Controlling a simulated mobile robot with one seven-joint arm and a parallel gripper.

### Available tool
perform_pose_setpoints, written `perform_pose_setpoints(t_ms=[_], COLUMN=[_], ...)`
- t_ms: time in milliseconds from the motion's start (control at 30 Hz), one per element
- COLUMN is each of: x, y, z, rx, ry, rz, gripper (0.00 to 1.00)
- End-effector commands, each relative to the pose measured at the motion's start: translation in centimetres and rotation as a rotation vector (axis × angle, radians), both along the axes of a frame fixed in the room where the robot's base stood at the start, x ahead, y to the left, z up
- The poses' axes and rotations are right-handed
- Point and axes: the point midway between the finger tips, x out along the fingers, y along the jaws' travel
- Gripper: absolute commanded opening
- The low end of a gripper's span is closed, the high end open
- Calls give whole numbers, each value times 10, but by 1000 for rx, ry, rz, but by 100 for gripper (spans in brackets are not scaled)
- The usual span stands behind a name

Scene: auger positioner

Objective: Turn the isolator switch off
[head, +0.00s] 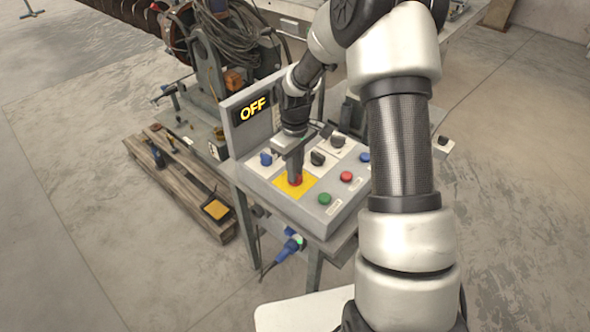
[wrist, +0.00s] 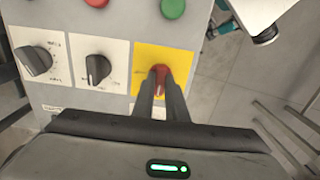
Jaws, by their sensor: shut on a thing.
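The isolator switch is a red knob (head: 298,180) on a yellow plate (head: 286,187) at the near left corner of the grey control panel. In the wrist view the red knob (wrist: 160,75) shows between my fingers in front of the yellow plate (wrist: 148,58). My gripper (head: 295,178) points down onto the knob and is shut on it; the fingers also show in the wrist view (wrist: 160,92). They hide much of the knob. A display (head: 252,109) on the panel's upright back reads OFF in yellow.
Black selector knobs (head: 318,158), a blue knob (head: 265,159), a green button (head: 324,199) and a red button (head: 346,177) stand close by on the panel. A wooden pallet (head: 185,190) lies on the floor to the left. Machinery and cables (head: 235,40) stand behind.

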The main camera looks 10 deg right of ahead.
Motion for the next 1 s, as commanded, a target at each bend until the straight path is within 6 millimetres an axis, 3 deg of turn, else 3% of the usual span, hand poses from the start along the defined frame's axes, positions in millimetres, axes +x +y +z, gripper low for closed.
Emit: perform_pose_setpoints(t_ms=[133, 167, 267, 667, 767, 1000], x=[1, 1, 1, 1, 2, 2], y=[0, 0, 0, 0, 0, 0], z=[1, 1, 1, 7, 21, 78], rx=[0, 0, 0, 0, -1, -2], ry=[-3, -3, -3, -1, -6, -8], rz=[3, 3, 3, 0, 0, 0], gripper=[0, 14, 31, 31, 31, 31])
